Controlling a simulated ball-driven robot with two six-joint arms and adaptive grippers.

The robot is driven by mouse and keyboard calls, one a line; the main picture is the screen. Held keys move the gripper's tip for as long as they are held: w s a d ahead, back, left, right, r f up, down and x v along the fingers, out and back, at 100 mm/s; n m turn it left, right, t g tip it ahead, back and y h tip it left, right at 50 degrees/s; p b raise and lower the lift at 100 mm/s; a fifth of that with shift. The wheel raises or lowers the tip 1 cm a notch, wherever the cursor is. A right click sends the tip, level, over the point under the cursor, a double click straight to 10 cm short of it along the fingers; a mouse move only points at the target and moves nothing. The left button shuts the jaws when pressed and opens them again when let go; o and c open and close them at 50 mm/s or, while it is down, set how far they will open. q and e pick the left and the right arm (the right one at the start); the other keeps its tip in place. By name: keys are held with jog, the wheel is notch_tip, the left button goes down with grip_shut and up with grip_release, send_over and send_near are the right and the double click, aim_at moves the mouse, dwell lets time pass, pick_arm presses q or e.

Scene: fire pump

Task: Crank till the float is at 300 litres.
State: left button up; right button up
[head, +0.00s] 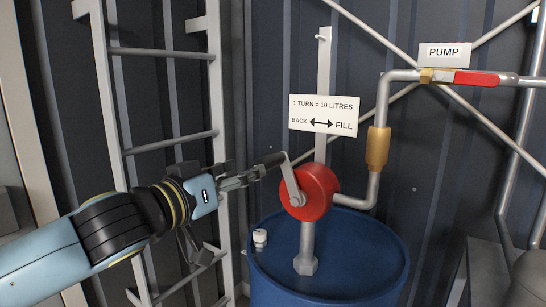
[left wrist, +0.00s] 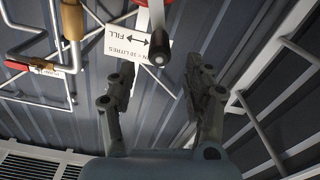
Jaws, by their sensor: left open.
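The crank has a dark handle (head: 270,160) on a grey arm (head: 291,181), fixed to a red round pump body (head: 318,192). The handle points left toward my left gripper (head: 252,176), which is open with its fingertips close to the handle's free end. In the left wrist view, the handle's round end (left wrist: 159,46) lies ahead, between the lines of the two spread fingers (left wrist: 160,78). I cannot tell whether they touch it. A sign (head: 324,115) reads 1 TURN = 10 LITRES, with BACK left and FILL right. No float or litre scale shows. My right gripper is not in view.
The pump stands on a blue drum (head: 285,262) with a small white cap (head: 260,237). A pipe with a brass fitting (head: 378,148) rises to a red-handled valve (head: 476,79) under a PUMP sign (head: 445,54). A grey ladder (head: 162,53) stands behind my left arm.

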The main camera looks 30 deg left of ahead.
aim_at(273, 161)
pick_arm(q)
jog(key=w+p, duration=0.1)
jog(key=w, duration=0.9)
jog(key=shift+d, duration=0.2)
jog(key=shift+f, duration=0.1)
grip_shut()
